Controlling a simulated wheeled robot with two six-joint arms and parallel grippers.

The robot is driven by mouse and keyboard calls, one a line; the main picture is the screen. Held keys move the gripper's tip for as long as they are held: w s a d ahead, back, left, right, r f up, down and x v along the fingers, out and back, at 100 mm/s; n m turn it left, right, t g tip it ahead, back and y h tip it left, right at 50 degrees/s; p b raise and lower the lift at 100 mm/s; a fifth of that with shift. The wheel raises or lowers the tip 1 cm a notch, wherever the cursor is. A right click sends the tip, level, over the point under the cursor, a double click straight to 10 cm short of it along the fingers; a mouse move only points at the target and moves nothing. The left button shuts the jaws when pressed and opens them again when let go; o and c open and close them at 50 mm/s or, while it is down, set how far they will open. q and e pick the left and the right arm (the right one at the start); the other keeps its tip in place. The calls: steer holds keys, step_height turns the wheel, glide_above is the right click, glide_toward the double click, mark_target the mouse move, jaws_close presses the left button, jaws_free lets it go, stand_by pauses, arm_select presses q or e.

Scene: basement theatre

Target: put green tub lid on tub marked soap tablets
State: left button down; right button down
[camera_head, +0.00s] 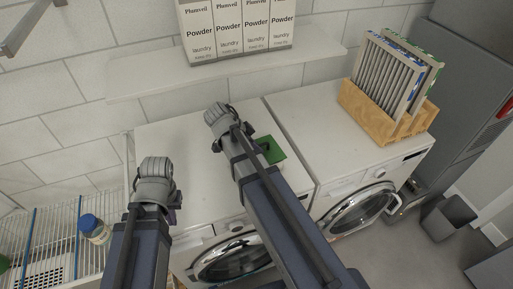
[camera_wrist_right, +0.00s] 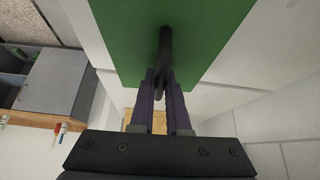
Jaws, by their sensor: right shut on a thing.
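The green tub lid (camera_head: 274,151) is a flat square plate with a dark handle, seen over the front of the left white machine in the head view. My right gripper (camera_head: 260,148) is shut on that handle. The right wrist view shows the fingers (camera_wrist_right: 163,88) closed around the dark handle (camera_wrist_right: 165,50), with the green lid (camera_wrist_right: 215,35) beyond them. My left gripper (camera_head: 174,214) is at the lower left, mostly hidden behind its own wrist, so its opening cannot be told. I see no tub with a readable soap tablets label.
Two white machines stand side by side; the left top (camera_head: 190,145) looks largely clear. A wooden crate (camera_head: 366,110) of framed panels stands on the right one. Several powder boxes (camera_head: 235,30) stand on a wall shelf (camera_head: 225,70). A blue-capped jar (camera_head: 95,230) stands on a wire rack (camera_head: 50,235).

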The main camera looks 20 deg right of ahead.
arm_select(q)
steer(key=shift+f+b, duration=0.5)
steer(key=shift+f, duration=0.1)
arm_select(e)
steer(key=shift+f, duration=0.6)
steer(key=c, duration=0.9)
jaws_free()
steer(key=shift+r, duration=0.1)
arm_select(q)
steer(key=shift+r, duration=0.15)
